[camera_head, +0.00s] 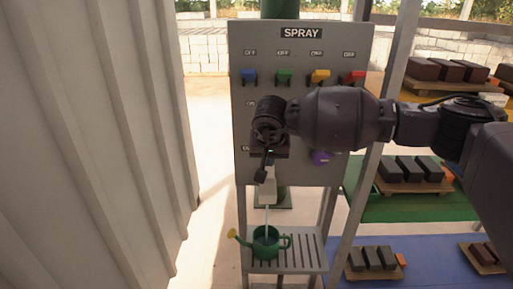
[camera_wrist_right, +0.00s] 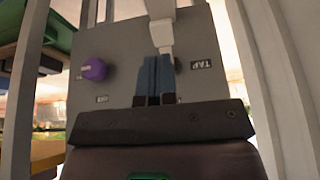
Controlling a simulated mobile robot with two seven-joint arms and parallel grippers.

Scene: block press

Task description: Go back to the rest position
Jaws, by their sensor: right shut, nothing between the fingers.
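My right arm comes in from the right across the grey SPRAY panel (camera_head: 300,75). My right gripper (camera_head: 262,170) points down in front of the panel's lower part, just above the pale tap (camera_head: 269,190). In the right wrist view its dark fingers (camera_wrist_right: 155,98) are together with nothing between them. The tap also shows there (camera_wrist_right: 165,35), close beyond the fingertips; I cannot tell whether they touch. A thin pale stream runs from the tap into a green watering can (camera_head: 266,243) on the slatted shelf (camera_head: 305,258). My left gripper is not in view.
Blue, green, yellow and red switches line the panel's upper part. A purple knob (camera_head: 320,158) sits right of my gripper. A corrugated wall (camera_head: 90,150) stands close on the left. Brick pallets (camera_head: 412,190) lie at the right, beyond a metal post (camera_head: 365,185).

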